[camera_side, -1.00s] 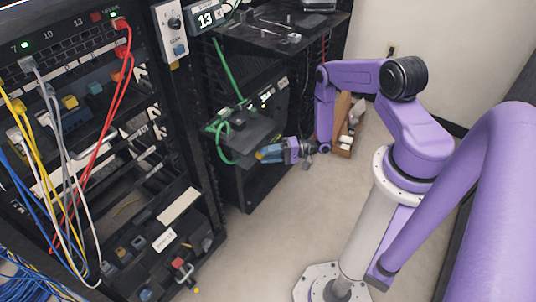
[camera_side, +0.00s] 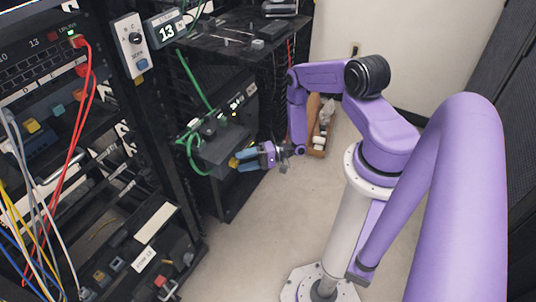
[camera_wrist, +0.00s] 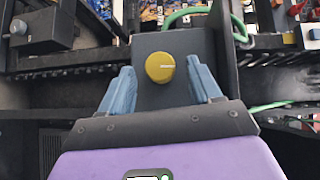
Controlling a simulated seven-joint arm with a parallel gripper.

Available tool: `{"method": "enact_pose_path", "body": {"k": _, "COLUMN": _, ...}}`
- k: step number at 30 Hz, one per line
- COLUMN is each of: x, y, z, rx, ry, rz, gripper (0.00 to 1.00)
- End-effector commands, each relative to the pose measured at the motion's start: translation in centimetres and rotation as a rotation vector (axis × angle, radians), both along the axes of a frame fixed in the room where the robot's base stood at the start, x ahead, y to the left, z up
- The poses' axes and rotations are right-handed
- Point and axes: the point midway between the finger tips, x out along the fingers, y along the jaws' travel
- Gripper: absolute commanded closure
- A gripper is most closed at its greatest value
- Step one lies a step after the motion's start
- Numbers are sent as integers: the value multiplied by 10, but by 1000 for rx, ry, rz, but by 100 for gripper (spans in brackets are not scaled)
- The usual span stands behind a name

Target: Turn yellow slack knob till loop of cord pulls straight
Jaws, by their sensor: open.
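The yellow slack knob (camera_wrist: 160,67) sits on the face of a dark block (camera_wrist: 172,45) in the wrist view. My gripper (camera_wrist: 158,71) is open, with one blue finger on each side of the knob and a gap on both sides. In the side view the knob (camera_side: 233,162) shows as a small yellow spot at the tips of my gripper (camera_side: 241,160). The green cord (camera_side: 191,157) hangs in a curved loop left of the knob in the side view. Part of the green cord (camera_wrist: 186,14) curves behind the block in the wrist view.
The rack at left holds red, white, yellow and blue cables, with the red cable (camera_side: 75,140) in front. A shelf with tools (camera_side: 225,38) is above the work. A cardboard box (camera_side: 318,140) stands on the floor behind my arm. The floor (camera_side: 255,235) below is clear.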

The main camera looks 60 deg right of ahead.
Motion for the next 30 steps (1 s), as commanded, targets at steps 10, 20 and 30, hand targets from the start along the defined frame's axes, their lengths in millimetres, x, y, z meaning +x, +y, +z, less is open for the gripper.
{"method": "enact_pose_path", "body": {"k": 10, "x": -50, "y": -51, "z": 5, "rx": 0, "ry": -1, "rz": -8, "gripper": 37}}
{"method": "enact_pose_path", "body": {"k": 20, "x": -97, "y": -98, "z": 9, "rx": -2, "ry": -1, "rz": -6, "gripper": 37}}
{"method": "enact_pose_path", "body": {"k": 30, "x": -113, "y": -113, "z": 10, "rx": -1, "ry": -1, "rz": -1, "gripper": 37}}
